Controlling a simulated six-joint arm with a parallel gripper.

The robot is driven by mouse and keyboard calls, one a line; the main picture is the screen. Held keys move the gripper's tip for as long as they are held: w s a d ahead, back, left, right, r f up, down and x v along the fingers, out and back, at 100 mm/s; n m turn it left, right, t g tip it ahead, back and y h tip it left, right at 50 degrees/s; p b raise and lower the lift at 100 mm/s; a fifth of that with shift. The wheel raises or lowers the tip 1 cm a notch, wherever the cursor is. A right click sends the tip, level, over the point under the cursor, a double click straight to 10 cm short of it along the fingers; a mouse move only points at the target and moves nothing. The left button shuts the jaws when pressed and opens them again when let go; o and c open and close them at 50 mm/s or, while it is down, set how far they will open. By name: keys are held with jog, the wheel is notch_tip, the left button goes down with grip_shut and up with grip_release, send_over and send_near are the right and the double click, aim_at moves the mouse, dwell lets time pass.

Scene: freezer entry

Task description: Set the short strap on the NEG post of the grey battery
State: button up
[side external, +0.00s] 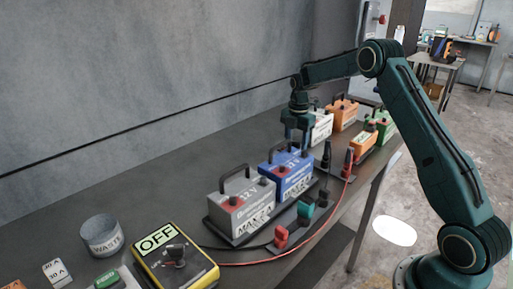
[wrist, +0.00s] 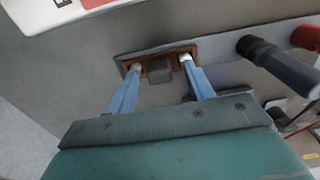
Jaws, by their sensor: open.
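The grey battery (side external: 240,206) stands upright on the bench, front of the row, with a black handle and a red cap on top. I cannot tell its NEG post clearly. My gripper (side external: 297,146) hangs pointing down behind the blue battery, well apart from the grey one. In the wrist view my gripper (wrist: 161,63) is open, its two blue fingers at either end of a copper-brown strap (wrist: 129,66) with a grey block at its middle. The strap lies on a grey rail. I cannot tell whether the fingertips touch it, or whether it is the short one.
The blue battery (side external: 288,175) stands next to the grey one, with white, orange and green ones farther back. A black-handled tool (wrist: 277,64) lies right of the strap.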

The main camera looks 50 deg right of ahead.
aim_at(296, 142)
jog(key=c, duration=1.1)
jog(key=shift+r, duration=0.1)
notch_tip(296, 142, up, 20)
jog(key=shift+f, duration=0.1)
jog(key=shift+r, duration=0.2)
dwell(0.6)
jog(key=shift+r, duration=1.3)
jog(key=shift+r, duration=0.55)
jog(key=shift+a, duration=0.15)
